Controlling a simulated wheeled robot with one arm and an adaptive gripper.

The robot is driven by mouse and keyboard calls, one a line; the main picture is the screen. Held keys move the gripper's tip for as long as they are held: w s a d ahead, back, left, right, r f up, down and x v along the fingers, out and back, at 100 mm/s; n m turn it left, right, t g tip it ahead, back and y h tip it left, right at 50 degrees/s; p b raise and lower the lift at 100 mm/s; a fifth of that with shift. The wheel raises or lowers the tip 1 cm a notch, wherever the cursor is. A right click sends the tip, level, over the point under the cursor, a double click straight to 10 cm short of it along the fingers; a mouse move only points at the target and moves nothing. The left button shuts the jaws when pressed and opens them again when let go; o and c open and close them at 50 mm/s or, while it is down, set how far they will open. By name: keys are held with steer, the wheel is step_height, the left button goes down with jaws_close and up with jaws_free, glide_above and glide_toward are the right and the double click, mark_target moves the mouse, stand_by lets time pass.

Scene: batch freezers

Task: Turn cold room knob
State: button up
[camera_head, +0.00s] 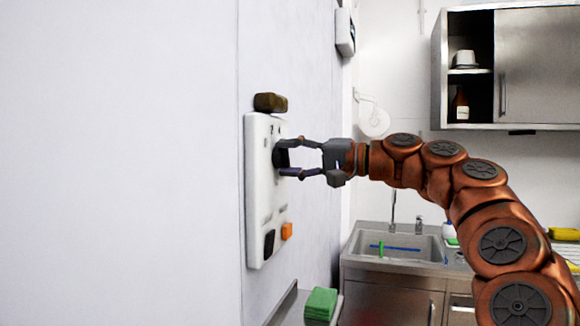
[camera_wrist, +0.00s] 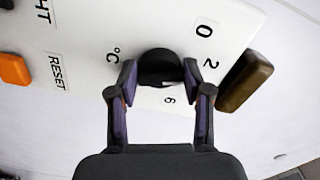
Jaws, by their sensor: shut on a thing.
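A white control panel (camera_head: 262,215) is mounted on the wall at the left in the head view, and its printed face (camera_wrist: 85,30) fills the upper part of the wrist view. A round black knob (camera_wrist: 160,67) sits on the panel, with "0", "2", "6" and "°C" printed around it. In the head view the knob (camera_head: 279,155) is partly hidden by the fingers. My gripper (camera_head: 287,158) reaches the panel from the right and is shut on the knob, one finger on each side. In the wrist view the gripper (camera_wrist: 160,80) straddles the knob.
A brown block-like part (camera_head: 270,102) is on the panel's top edge. An orange button (camera_head: 287,231) and a black switch (camera_head: 269,243) are low on the panel. Green cloths (camera_head: 321,304) lie below. A sink (camera_head: 395,245) and wall cabinet (camera_head: 535,65) stand at the right.

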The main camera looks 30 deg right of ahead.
stand_by(0.3)
steer(key=o, duration=1.1)
steer(key=v, duration=1.2)
steer(key=shift+a, duration=0.1)
